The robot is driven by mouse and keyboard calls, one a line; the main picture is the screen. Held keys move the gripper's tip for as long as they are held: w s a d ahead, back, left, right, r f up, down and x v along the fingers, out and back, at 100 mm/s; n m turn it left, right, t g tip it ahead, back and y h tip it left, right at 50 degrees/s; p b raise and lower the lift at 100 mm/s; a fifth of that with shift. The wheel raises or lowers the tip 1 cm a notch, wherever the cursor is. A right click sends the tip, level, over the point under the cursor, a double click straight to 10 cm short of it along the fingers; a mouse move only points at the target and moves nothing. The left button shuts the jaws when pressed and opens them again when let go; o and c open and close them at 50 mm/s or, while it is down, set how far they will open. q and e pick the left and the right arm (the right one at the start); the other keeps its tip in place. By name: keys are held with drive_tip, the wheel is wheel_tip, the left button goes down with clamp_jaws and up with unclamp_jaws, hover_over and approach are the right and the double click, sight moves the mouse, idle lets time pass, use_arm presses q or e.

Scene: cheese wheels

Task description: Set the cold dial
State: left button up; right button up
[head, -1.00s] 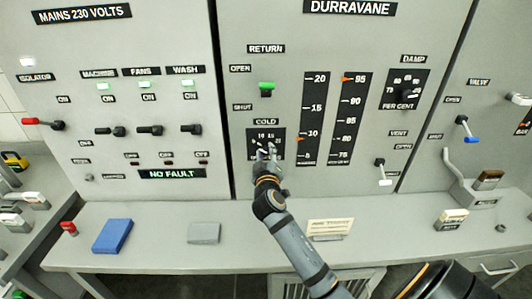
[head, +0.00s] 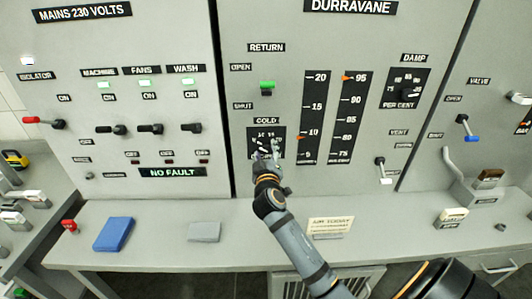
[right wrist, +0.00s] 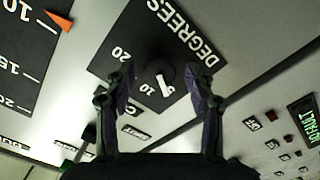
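The COLD dial (head: 252,136) is a black square plate on the middle DURRAVANE panel, partly hidden behind my right gripper in the head view. In the right wrist view its round black knob (right wrist: 157,75) has a white pointer, and the plate reads DEGREES. My right gripper (head: 268,150) is in front of the dial's lower part. In the right wrist view the gripper (right wrist: 163,82) is open, one finger on each side of the knob, with visible gaps between. I cannot tell how far the fingertips are from the panel. My left gripper is not in view.
Two black gauges with orange markers, COLD's neighbours (head: 313,118), stand to the right. A white AIM TODAY card (head: 330,227), grey block (head: 204,232) and blue book (head: 113,234) lie on the ledge below.

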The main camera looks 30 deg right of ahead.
drive_tip(key=shift+s, duration=0.1)
drive_tip(key=v, duration=0.7)
drive_tip(key=shift+a, duration=0.2)
drive_tip(key=shift+s+d, duration=0.1)
